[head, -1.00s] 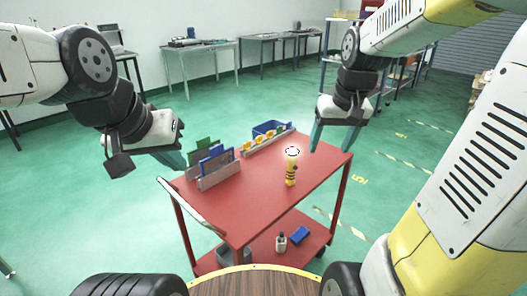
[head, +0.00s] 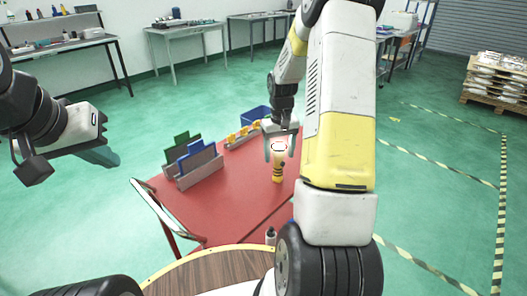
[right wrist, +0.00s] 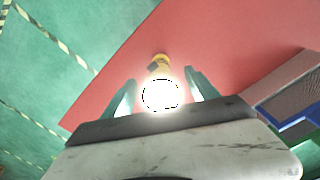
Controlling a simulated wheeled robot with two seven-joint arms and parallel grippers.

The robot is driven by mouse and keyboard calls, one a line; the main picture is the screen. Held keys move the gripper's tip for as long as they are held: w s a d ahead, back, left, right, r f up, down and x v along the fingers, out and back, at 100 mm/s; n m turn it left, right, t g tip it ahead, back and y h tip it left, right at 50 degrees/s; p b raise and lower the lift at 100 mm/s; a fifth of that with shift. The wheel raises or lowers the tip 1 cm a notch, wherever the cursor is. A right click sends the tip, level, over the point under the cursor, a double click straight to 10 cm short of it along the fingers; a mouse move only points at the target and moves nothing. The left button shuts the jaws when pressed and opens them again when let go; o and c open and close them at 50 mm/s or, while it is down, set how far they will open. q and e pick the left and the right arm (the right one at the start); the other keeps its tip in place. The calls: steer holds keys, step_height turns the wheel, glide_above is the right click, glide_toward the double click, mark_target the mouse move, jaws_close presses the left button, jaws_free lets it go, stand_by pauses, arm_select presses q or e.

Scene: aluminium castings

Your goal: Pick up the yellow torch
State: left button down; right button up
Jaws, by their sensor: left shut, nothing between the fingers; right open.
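The yellow torch (head: 278,174) stands upright on the red cart (head: 225,198), its bright lit head at the top. In the right wrist view the torch (right wrist: 161,62) shows its yellow and dark body behind the white glare of the lit head. My right gripper (head: 281,158) is open above the cart, its fingers on either side of the torch head. In the right wrist view the right gripper (right wrist: 160,90) has the glowing head between its fingers; I cannot tell whether they touch it. My left gripper (head: 112,160) is shut and empty, left of the cart.
A grey rack (head: 195,172) with green and blue panels stands on the cart left of the torch. A blue bin (head: 256,114) and a rack of yellow pieces (head: 238,136) stand at the cart's back. Bare red surface lies in front of the torch.

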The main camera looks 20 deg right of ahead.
mark_target(278, 159)
steer(key=f, duration=0.3)
steer(key=shift+w+f, duration=0.2)
steer(key=shift+f, duration=0.1)
jaws_close()
steer(key=shift+r, duration=0.15)
